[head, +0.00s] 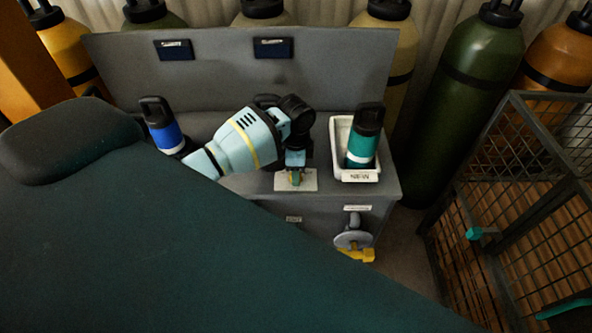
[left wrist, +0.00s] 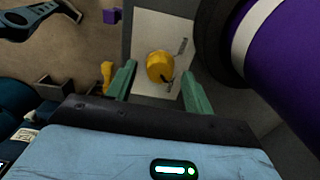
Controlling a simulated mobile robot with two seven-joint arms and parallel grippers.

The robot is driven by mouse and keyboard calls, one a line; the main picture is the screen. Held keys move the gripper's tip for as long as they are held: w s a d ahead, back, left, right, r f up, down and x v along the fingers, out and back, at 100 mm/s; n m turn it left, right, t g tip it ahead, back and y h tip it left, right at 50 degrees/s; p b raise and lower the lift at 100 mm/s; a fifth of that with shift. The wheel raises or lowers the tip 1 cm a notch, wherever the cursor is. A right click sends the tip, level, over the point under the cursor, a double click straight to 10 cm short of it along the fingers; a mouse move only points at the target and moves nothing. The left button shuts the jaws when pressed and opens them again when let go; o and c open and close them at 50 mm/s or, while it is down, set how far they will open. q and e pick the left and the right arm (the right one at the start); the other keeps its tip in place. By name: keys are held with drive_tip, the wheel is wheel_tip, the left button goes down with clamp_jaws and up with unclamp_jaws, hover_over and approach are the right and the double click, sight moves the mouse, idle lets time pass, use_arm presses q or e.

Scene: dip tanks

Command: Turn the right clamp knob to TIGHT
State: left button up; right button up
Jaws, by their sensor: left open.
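A round yellow knob (left wrist: 157,66) sits on a pale plate (left wrist: 148,24) in the left wrist view, with a dark mark on its lower right. Small markings on the plate are too small to read. My left gripper (left wrist: 158,88) is open, its green fingertips on either side of the knob; I cannot tell whether they touch it. In the head view the left gripper (head: 296,178) points down at the plate (head: 282,184) on the bench top and mostly hides the knob. My right gripper is not in view.
A white tray (head: 338,135) with a teal bottle (head: 361,149) stands right of the gripper. A blue bottle (head: 164,132) stands left. In the wrist view a large purple cylinder (left wrist: 290,55) is close by. A wire cage (head: 500,200) is at right.

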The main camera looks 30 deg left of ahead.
use_arm(q)
wheel_tip(320, 180, up, 7)
drive_tip(key=shift+f, duration=0.1)
drive_tip(key=shift+f, duration=0.1)
idle(0.6)
drive_tip(key=s+d+f+n+t+h, duration=0.1)
drive_tip(key=s+d+f, duration=0.4)
drive_tip(key=s, duration=0.3)
drive_tip(key=s+d+f+n, duration=0.2)
drive_tip(key=s+d+f, duration=0.35)
drive_tip(key=s, duration=0.25)
drive_tip(key=s+a+r+n+t, duration=0.15)
drive_tip(key=s+n, duration=0.25)
drive_tip(key=s, duration=0.5)
drive_tip(key=s+a+r+n, duration=0.1)
drive_tip(key=s+a+n, duration=0.15)
drive_tip(key=s, duration=0.65)
drive_tip(key=w+d+f+t, duration=0.3)
drive_tip(key=w+f+t, duration=0.3)
drive_tip(key=f, duration=0.4)
drive_tip(key=shift+f+t+h, duration=0.15)
drive_tip(key=shift+t+h, duration=0.25)
drive_tip(key=shift+t, duration=0.15)
